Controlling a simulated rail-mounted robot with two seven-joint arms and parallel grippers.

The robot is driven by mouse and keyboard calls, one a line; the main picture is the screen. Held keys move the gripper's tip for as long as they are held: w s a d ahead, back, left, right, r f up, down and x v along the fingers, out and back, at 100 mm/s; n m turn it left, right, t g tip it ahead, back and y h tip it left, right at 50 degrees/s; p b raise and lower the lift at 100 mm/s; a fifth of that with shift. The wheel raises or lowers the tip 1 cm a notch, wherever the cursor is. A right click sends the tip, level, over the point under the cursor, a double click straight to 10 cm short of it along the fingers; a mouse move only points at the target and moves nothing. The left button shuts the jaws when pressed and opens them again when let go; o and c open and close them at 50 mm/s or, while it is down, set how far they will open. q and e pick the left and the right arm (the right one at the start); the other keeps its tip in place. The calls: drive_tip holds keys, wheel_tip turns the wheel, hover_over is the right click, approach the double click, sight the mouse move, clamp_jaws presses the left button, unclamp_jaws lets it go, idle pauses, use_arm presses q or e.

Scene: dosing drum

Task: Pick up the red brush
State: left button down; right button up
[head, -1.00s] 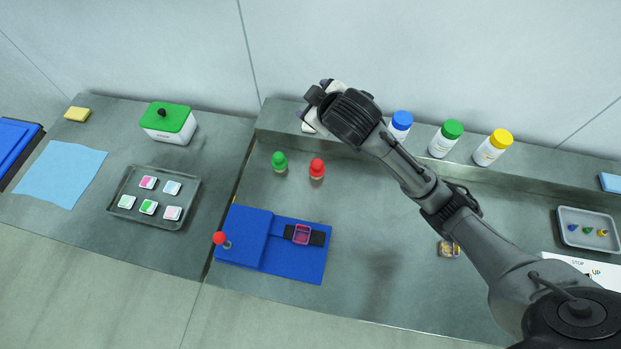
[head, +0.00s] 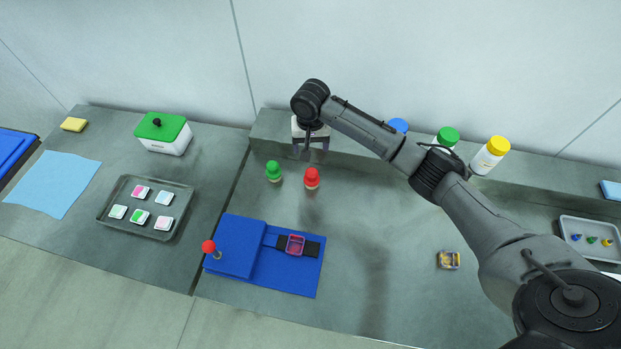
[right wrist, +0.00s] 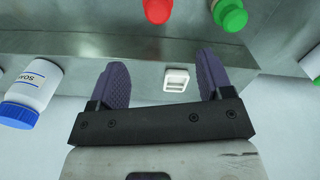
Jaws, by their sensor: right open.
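The red brush (head: 311,178) appears to be the short red-topped piece standing upright on the grey counter, just in front of the raised back ledge. Its red top shows at the upper edge of the right wrist view (right wrist: 157,10). My right gripper (right wrist: 163,68) is open and empty, its two purple fingers apart. In the head view it hangs above the back ledge, behind the red brush and not touching it; its fingers are partly hidden there. My left gripper is not in view.
A green-topped piece (head: 273,171) stands close left of the red brush. Bottles with blue (head: 398,125), green (head: 447,135) and yellow (head: 497,146) caps stand on the ledge. A small white square (right wrist: 176,80) lies below my fingers. A blue mat (head: 290,277) lies in front.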

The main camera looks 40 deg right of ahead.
sight(312, 171)
wheel_tip(312, 171, down, 8)
drive_tip(key=shift+f+b, duration=0.2)
drive_tip(key=shift+b, duration=0.15)
drive_tip(key=shift+s+f, duration=0.15)
drive_tip(key=shift+f, duration=1.2)
drive_tip(key=shift+s+f, duration=0.1)
drive_tip(key=shift+f, duration=1.2)
drive_tip(key=c, duration=1)
drive_tip(key=shift+r, duration=0.1)
